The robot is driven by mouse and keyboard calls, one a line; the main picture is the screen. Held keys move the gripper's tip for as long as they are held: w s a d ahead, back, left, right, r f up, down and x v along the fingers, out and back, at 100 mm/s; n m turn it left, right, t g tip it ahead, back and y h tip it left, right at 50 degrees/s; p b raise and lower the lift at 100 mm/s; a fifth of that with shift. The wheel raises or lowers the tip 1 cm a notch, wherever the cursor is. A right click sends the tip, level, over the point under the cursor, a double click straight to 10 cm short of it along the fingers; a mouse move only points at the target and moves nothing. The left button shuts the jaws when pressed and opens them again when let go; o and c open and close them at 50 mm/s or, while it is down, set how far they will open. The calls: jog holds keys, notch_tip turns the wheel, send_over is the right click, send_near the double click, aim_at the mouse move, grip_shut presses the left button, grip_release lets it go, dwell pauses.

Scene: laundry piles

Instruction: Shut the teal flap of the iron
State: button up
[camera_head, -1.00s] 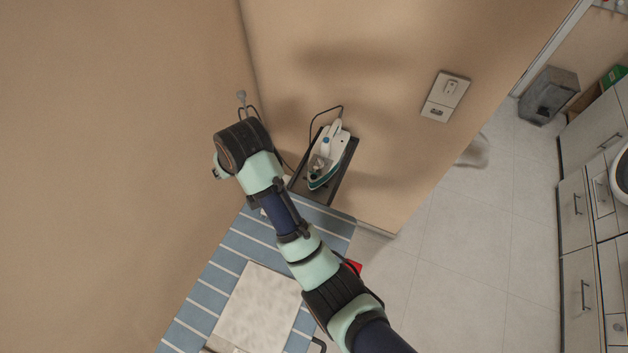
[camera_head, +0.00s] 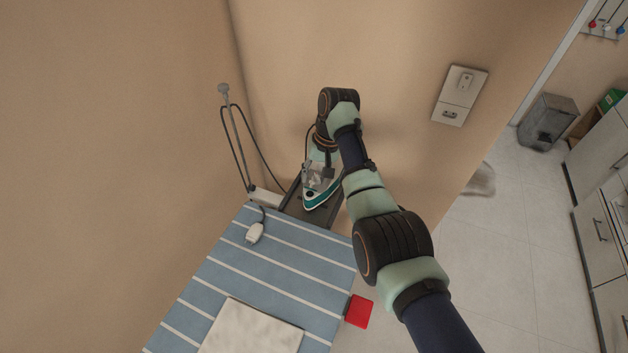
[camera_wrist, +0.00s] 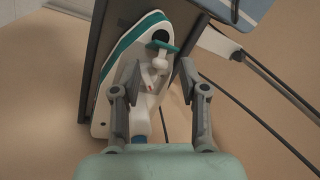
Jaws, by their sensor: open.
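The iron (camera_head: 312,200) is white with a teal band and lies on a dark rest at the end of the ironing board. In the wrist view, the iron (camera_wrist: 103,112) lies under and left of my gripper. Its teal flap (camera_wrist: 166,46) stands out near the narrow end, beside a dark round opening, and looks raised. My gripper (camera_wrist: 160,80) is open, with its two fingers apart over the iron, just short of the flap. A small white and red part of the iron shows between the fingers. I cannot tell whether a finger touches the iron. In the head view, my wrist hides the iron's far end.
The striped blue ironing board (camera_head: 265,262) holds a folded pale cloth (camera_head: 250,330) and a small white plug-like piece (camera_head: 255,233). A grey cord post (camera_head: 236,130) stands left of the iron. Walls rise close behind and left. A red item (camera_head: 358,312) is at the board's right edge.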

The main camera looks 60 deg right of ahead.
jog(key=shift+w+f, duration=0.15)
jog(key=shift+f, duration=0.5)
grip_shut()
jog(key=shift+a+r, duration=0.1)
jog(key=shift+r, duration=0.05)
